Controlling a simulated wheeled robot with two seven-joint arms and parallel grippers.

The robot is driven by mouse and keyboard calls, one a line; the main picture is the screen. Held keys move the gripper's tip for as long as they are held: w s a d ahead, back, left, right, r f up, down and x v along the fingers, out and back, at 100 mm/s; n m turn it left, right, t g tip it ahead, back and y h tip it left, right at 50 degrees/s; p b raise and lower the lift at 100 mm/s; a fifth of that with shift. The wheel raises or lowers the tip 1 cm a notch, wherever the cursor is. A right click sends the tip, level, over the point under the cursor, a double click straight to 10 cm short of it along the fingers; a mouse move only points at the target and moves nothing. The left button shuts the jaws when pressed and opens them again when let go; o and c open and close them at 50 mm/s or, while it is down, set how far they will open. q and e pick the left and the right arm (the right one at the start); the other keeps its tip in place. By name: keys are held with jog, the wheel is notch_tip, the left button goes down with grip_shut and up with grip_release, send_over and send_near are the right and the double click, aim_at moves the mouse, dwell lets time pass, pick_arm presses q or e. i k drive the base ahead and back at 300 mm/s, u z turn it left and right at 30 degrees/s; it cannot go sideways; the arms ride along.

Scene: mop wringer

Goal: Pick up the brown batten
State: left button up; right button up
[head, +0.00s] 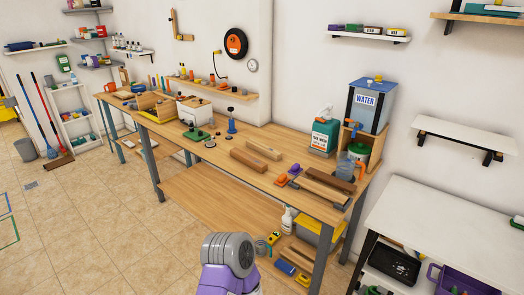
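Several wooden battens lie on the long wooden workbench (205,150). A brown batten (248,160) lies near the bench's middle, with a paler batten (264,149) just behind it. Another dark brown batten (330,180) lies at the bench's right end, next to a lighter strip (319,190). I cannot tell which brown one the task means. Neither gripper shows. Only a grey and purple part of my own arm rises at the bottom middle, in front of the bench and apart from the battens.
A blue-framed water tank (367,103) and a green jug (323,137) stand at the bench's right back. Small purple and orange items (284,178) lie between the batten groups. A white table (450,225) stands at the right. The tiled floor at left is mostly clear.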

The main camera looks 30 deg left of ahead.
aim_at(260, 166)
jog(key=u, duration=0.45)
jog(key=k, duration=0.6)
jog(key=u, duration=0.85)
jog(key=k, duration=0.6)
jog(key=u, duration=1)
jog(key=i, duration=1.85)
jog(key=z, duration=0.35)
jog(key=i, duration=1.8)
jog(key=z, duration=1.95)
jog(key=i, duration=0.9)
jog(key=z, duration=0.8)
